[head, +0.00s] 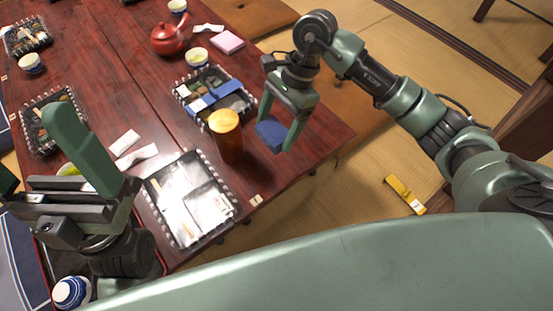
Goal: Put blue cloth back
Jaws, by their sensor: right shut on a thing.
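The blue cloth (271,134) is a small folded dark blue piece. My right gripper (278,133) is shut on it and holds it near the table's right edge, just right of the amber cup. Part of the cloth is hidden behind a finger. My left gripper (40,160) is at the lower left, over the table's near left part, with its fingers apart and nothing seen between them.
A yellow object (404,194) lies on the tatami.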

